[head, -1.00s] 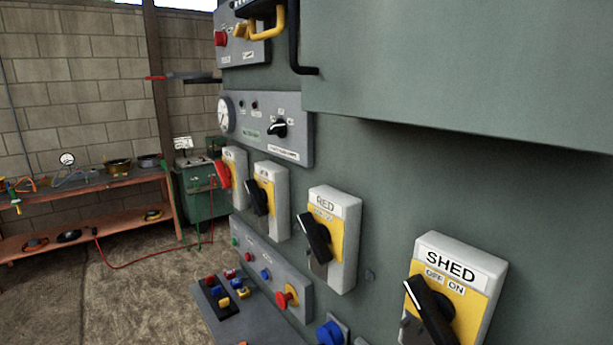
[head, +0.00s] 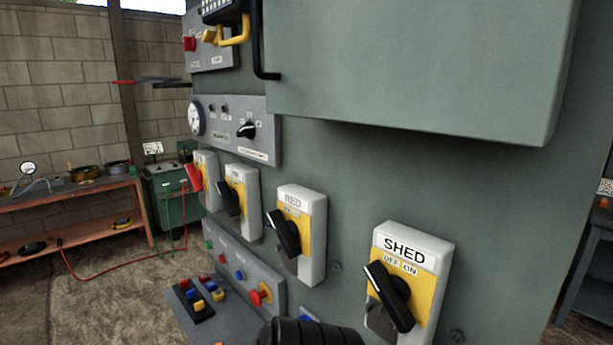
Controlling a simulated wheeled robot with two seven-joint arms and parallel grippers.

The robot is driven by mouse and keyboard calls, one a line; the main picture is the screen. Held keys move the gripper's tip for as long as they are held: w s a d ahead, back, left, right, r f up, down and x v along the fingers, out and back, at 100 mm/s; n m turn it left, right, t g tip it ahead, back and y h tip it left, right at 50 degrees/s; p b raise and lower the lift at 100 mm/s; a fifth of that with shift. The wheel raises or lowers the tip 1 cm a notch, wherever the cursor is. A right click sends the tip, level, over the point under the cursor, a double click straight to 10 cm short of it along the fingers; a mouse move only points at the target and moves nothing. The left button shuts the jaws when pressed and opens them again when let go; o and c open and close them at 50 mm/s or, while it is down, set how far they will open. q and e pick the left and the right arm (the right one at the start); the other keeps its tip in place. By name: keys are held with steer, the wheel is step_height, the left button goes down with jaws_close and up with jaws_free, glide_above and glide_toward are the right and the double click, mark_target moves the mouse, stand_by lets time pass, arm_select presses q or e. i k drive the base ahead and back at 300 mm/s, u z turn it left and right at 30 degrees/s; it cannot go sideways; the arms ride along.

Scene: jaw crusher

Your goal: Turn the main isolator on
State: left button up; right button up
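Several isolator switches with yellow faces and white tops run in a row along the green panel. The farthest one (head: 207,180) has a red handle; its label is too small to read, so I cannot confirm it is the main isolator. The next to it (head: 242,203) has a black handle and an unreadable label. Nearer stand a switch labelled RED (head: 313,237) and a switch labelled SHED (head: 427,290), both with tilted black handles. SHED shows OFF and ON marks. Neither gripper's fingers show; a black ribbed part, apparently of my arm, is at the bottom edge.
A grey button console (head: 232,322) juts out below the switches. A gauge panel (head: 238,128) is above them, and a green cabinet overhang (head: 420,70) sticks out at upper right. An orange workbench (head: 100,189) stands left. A dark table (head: 588,260) is at the right edge.

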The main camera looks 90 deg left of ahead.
mark_target(197, 178)
steer(key=k, duration=2.55)
steer(key=u, duration=1.2)
steer(key=i, duration=1.05)
steer(key=u, duration=0.05)
